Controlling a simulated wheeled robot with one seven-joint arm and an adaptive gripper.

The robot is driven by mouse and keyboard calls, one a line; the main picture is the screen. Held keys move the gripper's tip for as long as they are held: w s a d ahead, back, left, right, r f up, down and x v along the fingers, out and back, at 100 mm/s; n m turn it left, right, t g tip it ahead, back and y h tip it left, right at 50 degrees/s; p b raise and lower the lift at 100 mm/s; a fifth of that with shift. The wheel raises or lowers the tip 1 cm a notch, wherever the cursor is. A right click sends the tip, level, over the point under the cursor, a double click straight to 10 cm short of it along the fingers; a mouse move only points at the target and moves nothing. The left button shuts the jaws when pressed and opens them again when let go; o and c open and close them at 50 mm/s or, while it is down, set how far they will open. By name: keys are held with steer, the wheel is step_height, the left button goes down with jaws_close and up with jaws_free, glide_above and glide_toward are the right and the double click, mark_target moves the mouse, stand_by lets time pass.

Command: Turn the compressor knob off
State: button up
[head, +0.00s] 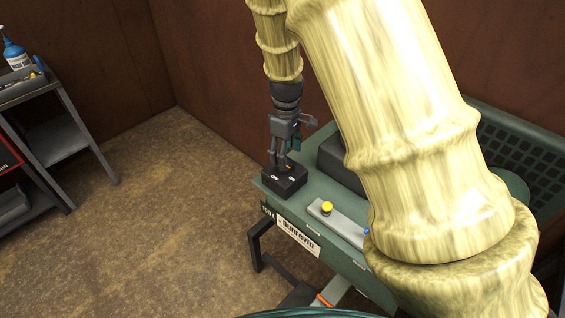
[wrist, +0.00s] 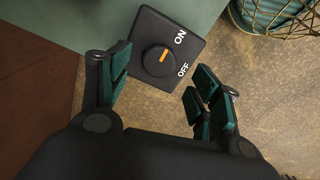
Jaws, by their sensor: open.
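The compressor knob (wrist: 157,60) is a round black dial with an orange mark, on a black switch box (wrist: 147,26) with white ON and OFF labels. The mark points to the upper right in the wrist view, between the two labels. In the head view the switch box (head: 286,184) sits on the near left corner of the green machine. My gripper (wrist: 163,88) is open, with one green-padded finger left of the knob and the other to its lower right, apart from it. In the head view my gripper (head: 283,161) points down over the box and hides the knob.
The green machine top (head: 313,229) carries a grey panel (head: 342,224) with a yellow button (head: 327,208) and a blue one. A green basket (head: 525,150) stands behind at right. A grey cart (head: 60,130) stands at left. The brown floor (head: 165,220) between is clear.

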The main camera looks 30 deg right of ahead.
steer(key=shift+f+p, duration=0.5)
steer(key=shift+f, duration=2.15)
steer(key=c, duration=1)
steer(key=shift+a, duration=0.25)
steer(key=shift+d, duration=0.1)
steer(key=shift+c, duration=0.2)
